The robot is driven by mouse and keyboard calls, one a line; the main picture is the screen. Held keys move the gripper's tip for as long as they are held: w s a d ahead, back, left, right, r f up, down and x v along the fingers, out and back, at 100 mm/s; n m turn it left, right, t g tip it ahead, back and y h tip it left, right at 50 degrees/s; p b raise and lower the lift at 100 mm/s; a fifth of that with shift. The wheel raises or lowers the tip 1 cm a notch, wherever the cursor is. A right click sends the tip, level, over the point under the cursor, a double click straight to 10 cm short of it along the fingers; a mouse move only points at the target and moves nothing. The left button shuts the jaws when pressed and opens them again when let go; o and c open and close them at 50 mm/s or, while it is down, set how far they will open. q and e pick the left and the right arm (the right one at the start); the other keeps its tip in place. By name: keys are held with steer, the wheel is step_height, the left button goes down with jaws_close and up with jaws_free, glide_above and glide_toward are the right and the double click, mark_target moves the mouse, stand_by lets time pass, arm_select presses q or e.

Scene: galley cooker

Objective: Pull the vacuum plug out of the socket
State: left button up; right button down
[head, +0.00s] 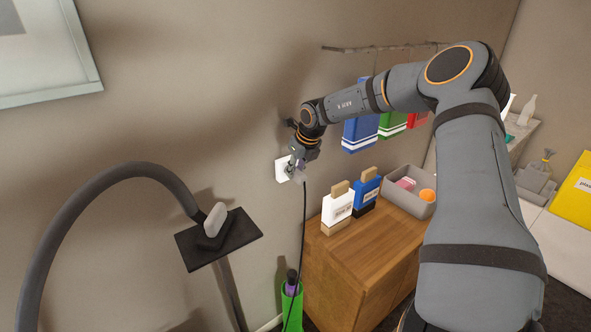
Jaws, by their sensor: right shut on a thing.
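The white wall socket (281,170) is on the beige wall, left of the wooden cabinet. My right gripper (298,172) is at the socket, shut on the vacuum plug, which is mostly hidden by the fingers. A dark cord (304,225) hangs down from the gripper. I cannot tell how far the plug sits in the socket. My left gripper is not in view.
The wooden cabinet (365,255) right of the socket carries a white box (337,207), a blue box (366,190) and a grey bin (403,203). A green container (292,305) stands below the socket.

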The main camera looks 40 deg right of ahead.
mark_target(303, 177)
steer(key=shift+s, duration=0.1)
steer(key=shift+s+a+b, duration=0.15)
steer(key=shift+s, duration=0.85)
steer(key=shift+s+a+b, duration=0.1)
steer(key=shift+s+b, duration=0.05)
steer(key=shift+s, duration=0.85)
